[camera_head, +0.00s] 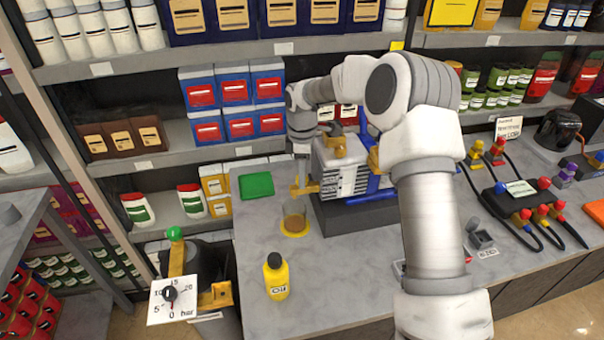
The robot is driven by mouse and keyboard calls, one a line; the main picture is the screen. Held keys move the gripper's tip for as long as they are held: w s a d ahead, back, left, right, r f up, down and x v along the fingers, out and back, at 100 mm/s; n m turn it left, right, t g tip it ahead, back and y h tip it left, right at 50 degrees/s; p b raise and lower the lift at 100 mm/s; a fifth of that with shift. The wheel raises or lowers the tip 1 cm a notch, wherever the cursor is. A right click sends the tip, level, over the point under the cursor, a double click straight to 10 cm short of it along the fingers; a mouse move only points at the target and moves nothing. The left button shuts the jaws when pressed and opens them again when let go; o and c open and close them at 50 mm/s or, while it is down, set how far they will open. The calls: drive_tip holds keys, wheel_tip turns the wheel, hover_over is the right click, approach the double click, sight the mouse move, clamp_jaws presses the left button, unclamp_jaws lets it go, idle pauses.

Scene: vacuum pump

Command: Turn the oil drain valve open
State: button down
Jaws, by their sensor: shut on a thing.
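The vacuum pump (343,172) is a grey ribbed block with a blue part, standing on a dark base on the grey counter. A small brass oil drain valve (305,189) sticks out at its left side. My gripper (302,170) points down from above at the valve and is shut on it; the fingertips are small and partly blurred into the valve. A clear glass (294,212) with amber liquid at the bottom stands below the valve, on a yellow round mat (294,234). My arm hides the pump's right side.
A yellow oil bottle (276,278) stands at the counter's front left. A green block (256,185) lies left of the pump. A pressure gauge (172,300) stands left of the counter. Cables and a dark box (516,196) lie at right. Stocked shelves close off the back.

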idle(0.5)
drive_tip(key=c, duration=0.5)
unclamp_jaws()
drive_tip(key=shift+r, duration=0.1)
drive_tip(key=shift+r, duration=8.65)
